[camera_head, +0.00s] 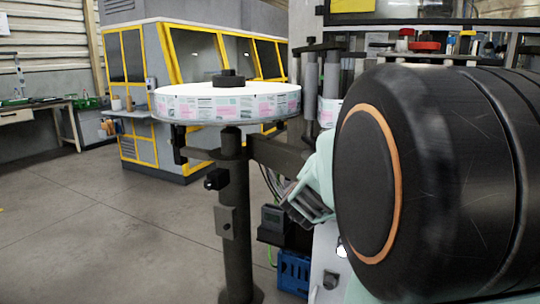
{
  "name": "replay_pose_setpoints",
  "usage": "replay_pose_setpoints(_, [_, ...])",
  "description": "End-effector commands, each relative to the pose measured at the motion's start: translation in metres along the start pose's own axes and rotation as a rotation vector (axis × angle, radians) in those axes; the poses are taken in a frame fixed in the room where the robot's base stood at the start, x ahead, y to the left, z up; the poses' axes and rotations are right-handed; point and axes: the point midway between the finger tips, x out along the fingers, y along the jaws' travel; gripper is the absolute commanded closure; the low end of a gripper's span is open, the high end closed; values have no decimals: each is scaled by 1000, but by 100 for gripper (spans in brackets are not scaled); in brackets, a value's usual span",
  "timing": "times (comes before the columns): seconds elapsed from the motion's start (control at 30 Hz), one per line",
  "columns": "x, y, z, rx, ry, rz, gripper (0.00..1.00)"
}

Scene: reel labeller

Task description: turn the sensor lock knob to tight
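I cannot pick out the sensor lock knob for certain. A small dark round knob (330,280) sits on a pale panel low in the middle right, partly cut off by my arm. Red knobs (425,46) show on top of the machine at the upper right. A small black block (216,179) is fixed to the post under the label reel. My own arm, with a large black joint, fills the right side and hides much of the labeller. I cannot make out my gripper's fingers.
A label reel (228,108) lies flat on a dark post (237,215) left of my arm. A yellow-framed machine stands behind. The floor at left is clear.

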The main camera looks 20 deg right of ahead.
Motion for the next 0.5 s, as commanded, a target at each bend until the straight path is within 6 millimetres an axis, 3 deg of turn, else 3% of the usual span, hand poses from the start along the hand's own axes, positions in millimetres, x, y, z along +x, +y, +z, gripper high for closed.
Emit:
replay_pose_setpoints(0.27, [0,0,0,1,1,0,100])
replay_pose_setpoints(0.3, [0,0,0,1,1,0,78])
replay_pose_setpoints(0.43, [0,0,0,1,1,0,64])
replay_pose_setpoints(0.5, [0,0,0,0,0,0,64])
